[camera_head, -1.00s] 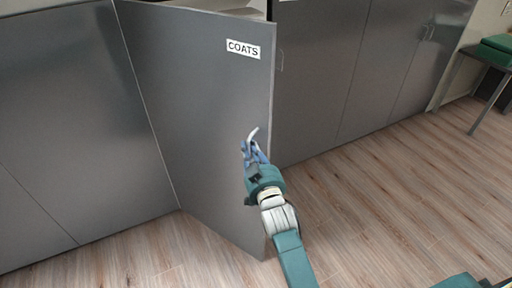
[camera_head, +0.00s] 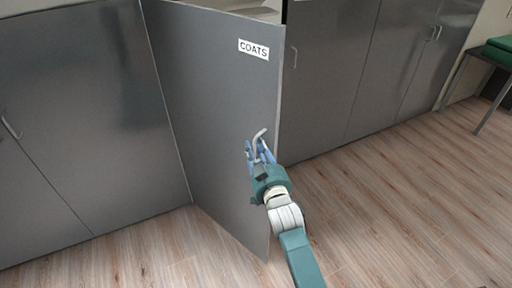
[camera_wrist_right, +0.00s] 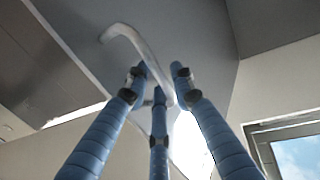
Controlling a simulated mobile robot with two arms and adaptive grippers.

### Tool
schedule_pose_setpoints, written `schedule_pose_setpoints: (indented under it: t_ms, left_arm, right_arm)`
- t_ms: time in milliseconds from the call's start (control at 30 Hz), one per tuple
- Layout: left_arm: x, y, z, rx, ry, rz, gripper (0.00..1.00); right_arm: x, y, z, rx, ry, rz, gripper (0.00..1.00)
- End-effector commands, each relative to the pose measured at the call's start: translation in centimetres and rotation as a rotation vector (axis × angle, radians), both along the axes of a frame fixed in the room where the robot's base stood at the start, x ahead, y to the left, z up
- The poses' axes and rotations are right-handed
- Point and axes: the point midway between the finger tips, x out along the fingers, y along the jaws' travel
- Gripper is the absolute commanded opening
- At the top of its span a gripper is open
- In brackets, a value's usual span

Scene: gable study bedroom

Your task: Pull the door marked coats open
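The grey door marked COATS (camera_head: 222,110) stands swung out from the cabinet, hinged on its left. Its white label (camera_head: 254,49) is near the top right corner. A pale curved handle (camera_head: 259,136) is on the face near the free edge. My right gripper (camera_head: 259,148) is at this handle, its blue fingers spread on either side. In the right wrist view, the handle (camera_wrist_right: 128,36) runs down between the fingers, whose tips are apart; contact there is hard to judge. My left gripper is out of view.
More grey cabinet doors line the wall on the left (camera_head: 75,110) and right (camera_head: 330,75). A stool with a green seat (camera_head: 500,52) stands at the far right. The wooden floor (camera_head: 400,200) in front is clear.

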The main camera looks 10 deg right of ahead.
Motion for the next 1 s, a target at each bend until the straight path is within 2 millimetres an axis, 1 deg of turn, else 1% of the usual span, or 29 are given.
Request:
schedule_pose_setpoints:
  t_ms: [200, 267, 367, 467, 800, 900, 1000]
  left_arm:
    - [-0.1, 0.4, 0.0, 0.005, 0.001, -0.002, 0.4]
    - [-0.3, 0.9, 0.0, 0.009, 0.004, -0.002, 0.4]
    - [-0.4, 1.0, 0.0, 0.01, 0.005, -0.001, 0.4]
    - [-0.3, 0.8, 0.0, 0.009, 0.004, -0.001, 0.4]
    - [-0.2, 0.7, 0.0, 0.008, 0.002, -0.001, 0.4]
    - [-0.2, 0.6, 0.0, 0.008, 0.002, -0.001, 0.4]
    - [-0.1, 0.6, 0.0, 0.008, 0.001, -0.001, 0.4]
  right_arm:
    - [0.0, 0.0, 0.0, 0.001, 0.0, 0.0, 0.31]
    - [0.0, 0.0, 0.0, 0.001, 0.0, 0.0, 0.31]
    - [-0.6, 0.0, -0.1, 0.001, 0.002, 0.0, 0.31]
    - [-1.9, 0.0, -0.2, 0.001, 0.003, 0.0, 0.31]
    - [-9.0, -0.2, -0.2, 0.001, 0.003, 0.0, 0.31]
    - [-10.5, -0.3, -0.1, 0.0, 0.002, 0.0, 0.31]
    - [-11.4, -0.3, -0.1, 0.0, 0.001, 0.0, 0.31]
